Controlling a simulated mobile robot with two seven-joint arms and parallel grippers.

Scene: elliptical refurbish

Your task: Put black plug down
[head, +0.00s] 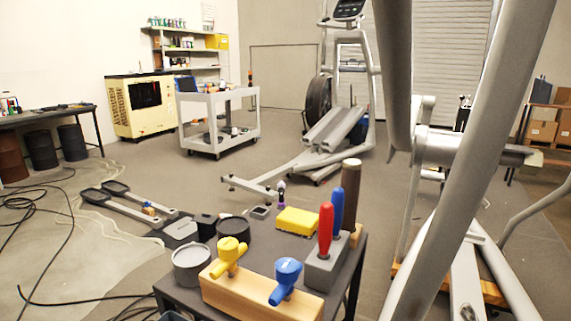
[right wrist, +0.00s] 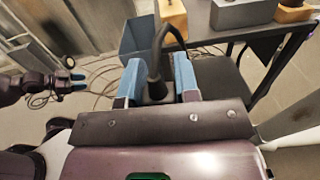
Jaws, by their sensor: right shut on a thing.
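My right gripper (right wrist: 158,73) shows in the right wrist view with its two blue fingers closed around a black plug (right wrist: 156,90). A black cable rises from the plug and arches over to the right. The plug is held in the air beside the dark table (right wrist: 262,50); its lower part is hidden by the gripper body. My left gripper (right wrist: 78,82) shows at the left of the right wrist view, its blue fingertips slightly apart and nothing seen between them. Neither gripper is in the head view.
A blue bin (right wrist: 138,42) stands on the floor by the table. In the head view the tabletop (head: 255,262) carries wooden and grey blocks with tools, a yellow box (head: 297,221) and dark cups. An elliptical frame (head: 470,170) stands at right. Loose cables (head: 70,235) lie on the floor at left.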

